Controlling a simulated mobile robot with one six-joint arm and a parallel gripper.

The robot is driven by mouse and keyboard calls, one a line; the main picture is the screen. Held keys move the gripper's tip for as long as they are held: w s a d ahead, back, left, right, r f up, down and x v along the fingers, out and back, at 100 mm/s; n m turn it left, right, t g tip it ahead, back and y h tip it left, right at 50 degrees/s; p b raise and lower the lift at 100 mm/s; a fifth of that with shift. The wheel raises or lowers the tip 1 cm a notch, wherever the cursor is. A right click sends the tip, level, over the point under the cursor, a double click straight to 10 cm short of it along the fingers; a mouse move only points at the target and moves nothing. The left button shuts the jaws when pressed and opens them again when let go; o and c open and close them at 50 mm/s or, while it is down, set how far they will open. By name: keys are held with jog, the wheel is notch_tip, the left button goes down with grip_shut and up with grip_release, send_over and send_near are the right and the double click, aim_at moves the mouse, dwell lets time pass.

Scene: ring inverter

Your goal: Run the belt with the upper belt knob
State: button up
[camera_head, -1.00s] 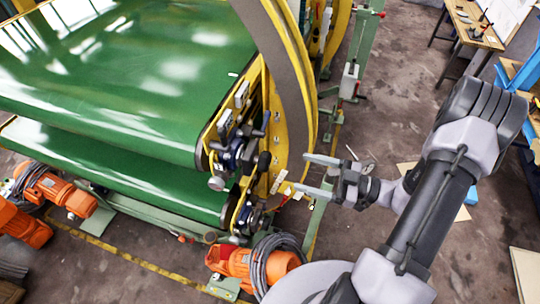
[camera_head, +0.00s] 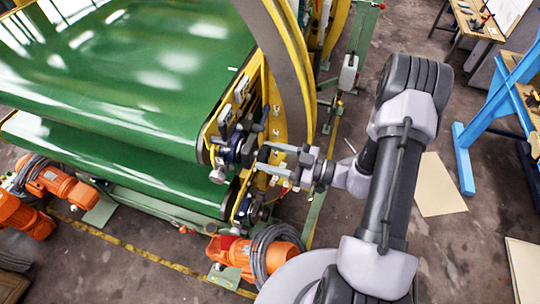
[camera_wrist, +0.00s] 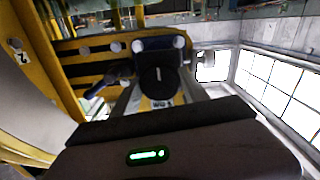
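The side of the green belt machine (camera_head: 130,70) carries a cluster of dark knobs and fittings at the belt ends. A round black knob with a pale line on its face (camera_wrist: 158,80) shows in the middle of the wrist view; I cannot tell for sure that it is the upper belt knob. My gripper (camera_head: 263,158) is right up at this side of the machine. Its fingers are apart, one on each side of the black knob in the wrist view (camera_wrist: 159,92). Whether they touch the knob is not clear. In the head view the fingers largely hide it.
A curved yellow and grey ring (camera_head: 288,75) rises just behind my gripper. An orange motor with coiled grey cable (camera_head: 232,255) stands below. More orange motors (camera_head: 55,182) are at the left.

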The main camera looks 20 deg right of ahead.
jog(key=c, duration=0.4)
jog(key=shift+n, duration=0.3)
